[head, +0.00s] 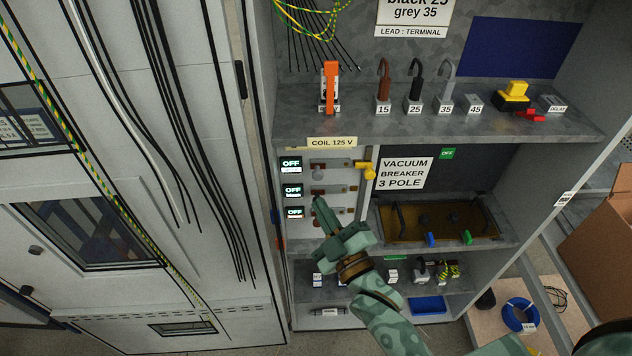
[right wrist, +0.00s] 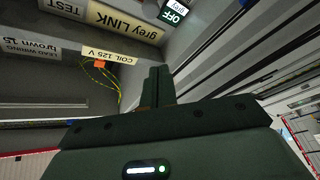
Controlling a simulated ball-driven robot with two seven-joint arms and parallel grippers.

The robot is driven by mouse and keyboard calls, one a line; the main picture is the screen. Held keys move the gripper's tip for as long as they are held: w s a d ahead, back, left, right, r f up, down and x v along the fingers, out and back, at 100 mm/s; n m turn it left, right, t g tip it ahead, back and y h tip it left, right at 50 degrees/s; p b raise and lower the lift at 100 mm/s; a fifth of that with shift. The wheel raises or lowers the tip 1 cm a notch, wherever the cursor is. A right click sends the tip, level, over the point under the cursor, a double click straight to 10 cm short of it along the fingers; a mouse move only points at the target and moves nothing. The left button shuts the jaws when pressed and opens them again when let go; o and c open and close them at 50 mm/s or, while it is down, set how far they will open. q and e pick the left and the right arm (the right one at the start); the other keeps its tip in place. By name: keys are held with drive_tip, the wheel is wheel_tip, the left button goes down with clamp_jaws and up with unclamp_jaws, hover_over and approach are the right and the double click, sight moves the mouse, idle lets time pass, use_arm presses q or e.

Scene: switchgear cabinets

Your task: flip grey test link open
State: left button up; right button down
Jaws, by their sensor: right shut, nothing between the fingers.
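My right gripper (head: 319,203) reaches up from the lower right in the head view. Its fingers are together with nothing between them, at the lowest of three link rows on the cabinet's left panel. They also show in the right wrist view (right wrist: 156,86). That row has a lit OFF display (head: 295,212); the gripper partly covers the row, so I cannot make out the grey link's position or any contact. The brown link (head: 318,165) and black link (head: 318,190) sit in the rows above. A "grey LINK" label (right wrist: 125,25) shows in the right wrist view. My left gripper is out of view.
A yellow handle (head: 366,170) sticks out right of the rows. A vacuum breaker sign (head: 403,173) stands beside it. The shelf above holds an orange-handled device (head: 330,87) and several hooked leads. A lower shelf with small parts lies behind my right arm.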

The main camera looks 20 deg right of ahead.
sight(318, 171)
drive_tip(key=x, duration=1)
drive_tip(key=shift+s+d+f+p, duration=0.15)
drive_tip(key=shift+d+f+p, duration=0.15)
drive_tip(key=shift+d+f, duration=1.1)
drive_tip(key=shift+d, duration=0.1)
drive_tip(key=d, duration=0.2)
drive_tip(key=s+d+p, duration=0.1)
drive_tip(key=d, duration=0.1)
drive_tip(key=shift+s, duration=0.1)
drive_tip(key=shift+a, duration=0.1)
